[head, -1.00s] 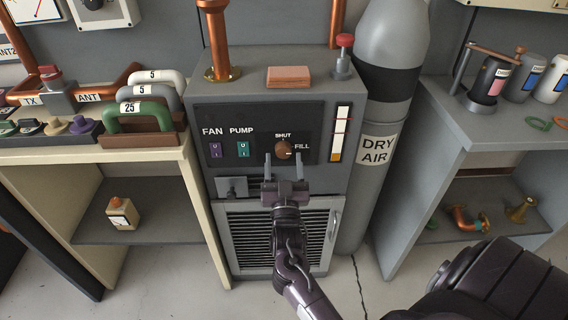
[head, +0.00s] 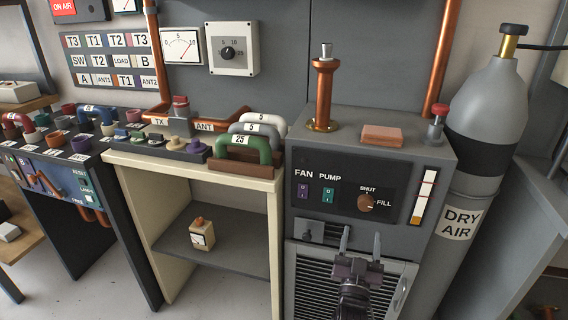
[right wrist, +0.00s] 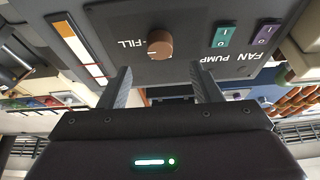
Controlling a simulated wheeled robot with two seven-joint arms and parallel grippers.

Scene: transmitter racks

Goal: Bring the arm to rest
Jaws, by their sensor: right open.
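My right gripper (head: 360,245) is open and empty in front of the grey cabinet (head: 270,285), below its control panel. Its two fingers point up toward the panel and stand apart in the right wrist view (right wrist: 160,90). The brown SHUT/FILL knob (head: 367,203) lies above the fingers and is not held; it also shows in the right wrist view (right wrist: 159,44). My left gripper is not in view.
The DRY AIR cylinder (head: 486,110) stands right of the cabinet. A cream shelf unit (head: 275,215) with colored handles on top stands to its left. A grey louvred door (head: 318,290) is behind my right arm. Floor (head: 235,295) shows below the shelf.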

